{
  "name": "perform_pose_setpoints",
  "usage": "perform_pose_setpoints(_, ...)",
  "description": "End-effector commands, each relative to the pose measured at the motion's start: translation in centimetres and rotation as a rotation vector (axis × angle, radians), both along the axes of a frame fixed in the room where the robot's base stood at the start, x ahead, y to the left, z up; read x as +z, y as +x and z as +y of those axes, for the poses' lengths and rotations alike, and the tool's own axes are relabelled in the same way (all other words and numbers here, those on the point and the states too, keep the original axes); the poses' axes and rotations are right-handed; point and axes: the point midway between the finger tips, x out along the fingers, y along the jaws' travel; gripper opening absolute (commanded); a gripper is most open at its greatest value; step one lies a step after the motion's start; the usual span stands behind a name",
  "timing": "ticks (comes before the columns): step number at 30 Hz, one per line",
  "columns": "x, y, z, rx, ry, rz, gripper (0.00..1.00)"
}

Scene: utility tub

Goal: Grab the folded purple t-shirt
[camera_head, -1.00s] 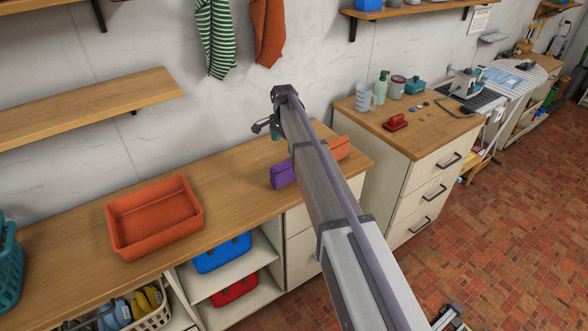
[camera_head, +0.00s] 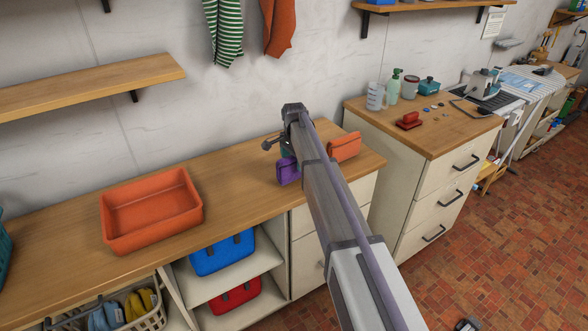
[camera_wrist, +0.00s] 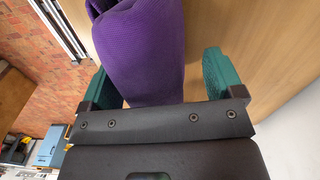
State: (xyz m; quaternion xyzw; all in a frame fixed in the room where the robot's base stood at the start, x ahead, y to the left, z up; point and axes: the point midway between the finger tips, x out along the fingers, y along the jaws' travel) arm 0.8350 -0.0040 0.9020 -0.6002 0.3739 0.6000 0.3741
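The folded purple t-shirt (camera_head: 288,171) lies on the wooden counter beside my arm, partly hidden by it. In the wrist view the purple t-shirt (camera_wrist: 140,55) runs between my two green fingers. My gripper (camera_wrist: 160,75) is open around it. A clear gap shows between the shirt and the right finger, while the left finger is close against the shirt's edge. In the head view most of my gripper (camera_head: 286,151) is hidden behind my arm.
A folded orange item (camera_head: 344,146) lies close on the right of my arm. An empty orange tub (camera_head: 150,210) sits on the counter at left. A drawer cabinet (camera_head: 430,170) with small items stands to the right. Bare counter (camera_head: 235,190) lies between tub and shirt.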

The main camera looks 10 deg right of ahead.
Motion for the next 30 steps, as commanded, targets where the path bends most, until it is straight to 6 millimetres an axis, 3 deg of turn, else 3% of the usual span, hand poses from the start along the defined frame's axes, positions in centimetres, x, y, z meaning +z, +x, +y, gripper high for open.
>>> perform_pose_setpoints(2, 0.0, 0.0, 0.0, 0.000, 0.000, 0.000, 0.79)
perform_pose_setpoints(17, 0.0, 0.0, 0.0, 0.000, 0.000, 0.000, 0.31)
perform_pose_setpoints(25, 0.5, 0.0, 0.0, 0.000, 0.000, 0.000, 0.31)
perform_pose_setpoints(30, 3.6, 0.0, 0.0, 0.000, 0.000, 0.000, 0.31)
